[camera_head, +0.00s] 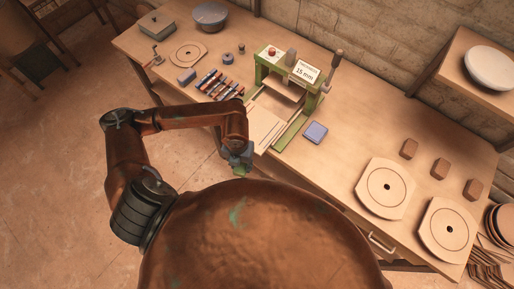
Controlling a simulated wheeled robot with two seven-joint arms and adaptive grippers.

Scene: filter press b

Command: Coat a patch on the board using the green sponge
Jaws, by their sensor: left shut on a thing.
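My left arm comes in from the left, and its gripper (239,163) is pointed down at the near edge of the workbench. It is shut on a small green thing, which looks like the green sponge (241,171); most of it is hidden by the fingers. A pale flat board (264,127) lies on the bed of the green press, just beyond the gripper. I cannot tell whether the sponge touches the board or bench. My right gripper is not in view.
The green press (291,68) with a "15 mm" sign stands behind the board. A blue block (316,132) lies to its right. Several small tools (219,85) lie to its left. Round-holed plates (386,188) and brown blocks (440,168) are at the right.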

